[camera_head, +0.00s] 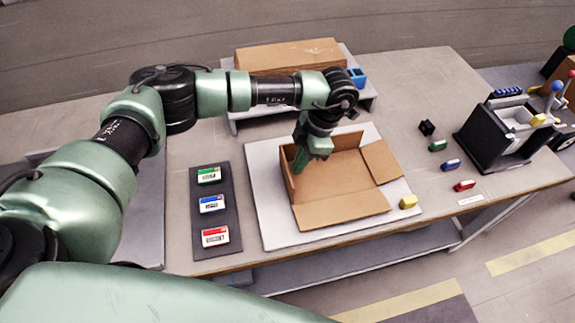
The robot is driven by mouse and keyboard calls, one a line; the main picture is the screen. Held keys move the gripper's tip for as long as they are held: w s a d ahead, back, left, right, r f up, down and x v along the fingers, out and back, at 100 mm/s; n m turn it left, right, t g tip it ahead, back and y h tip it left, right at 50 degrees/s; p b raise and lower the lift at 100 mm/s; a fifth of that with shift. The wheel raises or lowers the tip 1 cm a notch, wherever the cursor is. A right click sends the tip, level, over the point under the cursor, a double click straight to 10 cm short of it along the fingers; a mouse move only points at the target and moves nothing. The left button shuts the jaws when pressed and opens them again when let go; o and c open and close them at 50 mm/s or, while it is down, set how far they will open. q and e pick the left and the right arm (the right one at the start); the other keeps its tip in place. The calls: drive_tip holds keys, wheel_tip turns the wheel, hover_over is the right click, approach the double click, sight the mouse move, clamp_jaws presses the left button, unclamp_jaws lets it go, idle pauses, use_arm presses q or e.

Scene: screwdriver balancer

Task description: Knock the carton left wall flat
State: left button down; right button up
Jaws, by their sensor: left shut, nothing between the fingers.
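The open brown cardboard carton (335,180) lies on a pale board (270,228) in the middle of the table. Its left wall (287,180) stands up. The right wall (381,162) and the near wall (345,216) are folded outward, low to the board. The far wall (349,140) looks raised. My left gripper (299,164) is shut and empty, pointing down at the carton's left side, just inside the left wall. I cannot tell whether it touches the wall. Gripper and wrist hide the far left corner. My right gripper is not in view.
A dark strip with several labelled cards (212,204) lies left of the board. A yellow block (408,202) sits by the carton's near right corner. Small coloured pieces and a black bin (490,135) stand right. A closed brown box (285,58) sits on a shelf behind.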

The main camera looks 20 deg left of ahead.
use_arm(q)
drive_tip(key=shift+s+a+f+p, duration=0.25)
drive_tip(key=shift+s+a, duration=0.35)
drive_tip(key=shift+a, duration=0.3)
drive_tip(key=shift+s+a+f+p, duration=0.15)
drive_tip(key=shift+s+a+p, duration=0.15)
drive_tip(key=shift+s+a, duration=0.4)
drive_tip(key=shift+w+a, duration=0.15)
drive_tip(key=shift+w+d+b, duration=0.35)
drive_tip(key=shift+d+b, duration=0.15)
drive_tip(key=shift+b, duration=0.05)
wheel_tip(320, 180, up, 7)
drive_tip(key=p, duration=0.4)
drive_tip(key=shift+r, duration=0.1)
idle(0.7)
